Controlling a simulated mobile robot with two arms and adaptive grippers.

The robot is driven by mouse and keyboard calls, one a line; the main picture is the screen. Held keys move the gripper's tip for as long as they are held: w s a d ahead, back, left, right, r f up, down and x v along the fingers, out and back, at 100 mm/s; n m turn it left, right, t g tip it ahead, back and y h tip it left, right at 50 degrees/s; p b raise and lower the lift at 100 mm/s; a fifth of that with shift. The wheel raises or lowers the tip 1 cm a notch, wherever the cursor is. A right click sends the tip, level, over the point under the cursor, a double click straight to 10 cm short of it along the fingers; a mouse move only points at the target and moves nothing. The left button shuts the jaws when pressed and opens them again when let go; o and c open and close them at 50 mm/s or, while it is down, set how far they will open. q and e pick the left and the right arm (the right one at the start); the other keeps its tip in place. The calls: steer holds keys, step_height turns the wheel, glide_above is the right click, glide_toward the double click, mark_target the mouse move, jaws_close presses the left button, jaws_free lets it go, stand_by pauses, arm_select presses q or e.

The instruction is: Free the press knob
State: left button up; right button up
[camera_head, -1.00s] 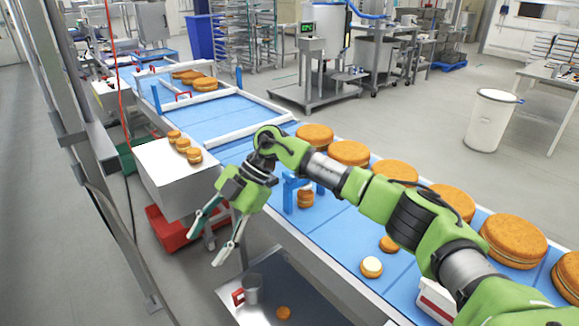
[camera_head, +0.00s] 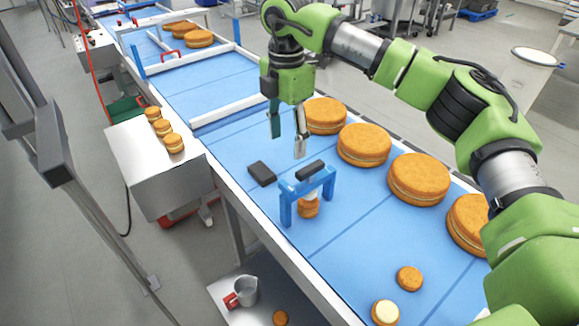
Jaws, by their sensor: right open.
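The blue press (camera_head: 329,188) stands on the blue conveyor belt as a small arch. A black bar-shaped piece (camera_head: 310,170) sits at its top; I cannot tell whether this is the knob or something lying over it. A pale part and a small filled round (camera_head: 309,208) show under the arch, partly hidden by the frame. A dark flat block (camera_head: 262,174) lies on the belt just left of the press. My right gripper (camera_head: 287,146) points down above the belt, just behind the block and press in the picture, fingers apart and empty. My left gripper is out of view.
Large filled rounds (camera_head: 364,145) line the belt's right side. A small round (camera_head: 409,278) and a cream-topped one (camera_head: 385,312) lie in front. Several small rounds (camera_head: 163,130) stand on the metal box at left. A metal jug (camera_head: 246,290) stands on the lower shelf.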

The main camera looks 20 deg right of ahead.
mark_target(287, 185)
steer(key=f+p, duration=0.1)
steer(key=s+f+p, duration=0.1)
steer(key=f, duration=0.1)
steer(key=s+f, duration=0.1)
steer(key=f, duration=0.1)
steer(key=shift+a+f+p, duration=0.2)
steer(key=shift+a+p, duration=0.2)
steer(key=f, duration=0.2)
steer(key=f+p, duration=0.1)
steer(key=f, duration=0.1)
steer(key=shift+w+d, duration=0.2)
steer(key=shift+w, duration=0.2)
step_height(287, 185, down, 2)
steer(key=shift+a+f+p, duration=0.1)
steer(key=shift+p, duration=0.45)
steer(key=shift+f, duration=0.55)
steer(key=c, duration=1.1)
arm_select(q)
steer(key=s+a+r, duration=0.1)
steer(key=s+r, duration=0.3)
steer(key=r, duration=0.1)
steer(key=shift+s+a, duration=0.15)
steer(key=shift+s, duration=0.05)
